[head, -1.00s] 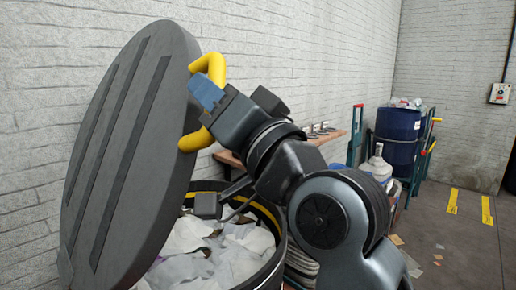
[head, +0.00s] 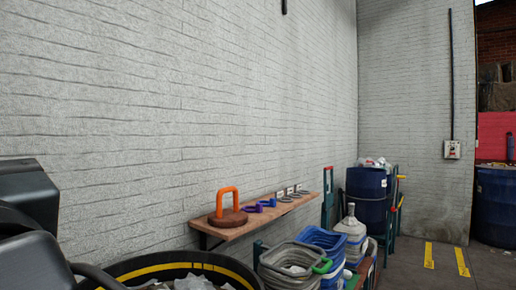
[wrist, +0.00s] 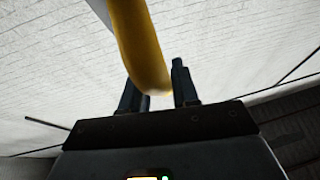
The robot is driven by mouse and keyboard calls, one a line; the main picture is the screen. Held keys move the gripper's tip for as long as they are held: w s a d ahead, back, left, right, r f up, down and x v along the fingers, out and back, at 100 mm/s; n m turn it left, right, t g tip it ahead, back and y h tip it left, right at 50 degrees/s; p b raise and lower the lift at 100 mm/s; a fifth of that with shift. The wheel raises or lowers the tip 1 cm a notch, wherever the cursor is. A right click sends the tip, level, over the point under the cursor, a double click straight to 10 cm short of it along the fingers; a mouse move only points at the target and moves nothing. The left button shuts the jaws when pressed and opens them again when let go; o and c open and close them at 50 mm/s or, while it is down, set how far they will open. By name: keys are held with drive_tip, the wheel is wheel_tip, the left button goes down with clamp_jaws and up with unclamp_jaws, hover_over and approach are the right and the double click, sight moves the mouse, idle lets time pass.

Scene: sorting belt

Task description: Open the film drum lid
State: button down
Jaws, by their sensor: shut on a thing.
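The lid's yellow handle (wrist: 140,45) comes down from the top of the wrist view between the dark fingers of my gripper (wrist: 156,82). My gripper is shut on this handle. The lid's disc is out of the head view, and I cannot make it out in the wrist view. The film drum (head: 215,268) shows at the lower left of the head view, with a black rim and a yellow band. Its mouth is uncovered where it shows, with pale film inside (head: 190,284). Dark parts of my arm cover the head view's left edge.
A wooden wall shelf (head: 240,228) holds a brown disc with an orange handle (head: 228,208) and small purple items. Beyond the drum stand grey and blue baskets (head: 325,240), a water jug (head: 350,225) and a blue barrel (head: 367,190). Floor with yellow stripes (head: 429,255) is clear at right.

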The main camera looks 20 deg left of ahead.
drive_tip(key=shift+f, duration=0.1)
drive_tip(key=c, duration=0.9)
unclamp_jaws()
drive_tip(key=shift+b+v, duration=1.15)
drive_tip(key=shift+v, duration=2.7)
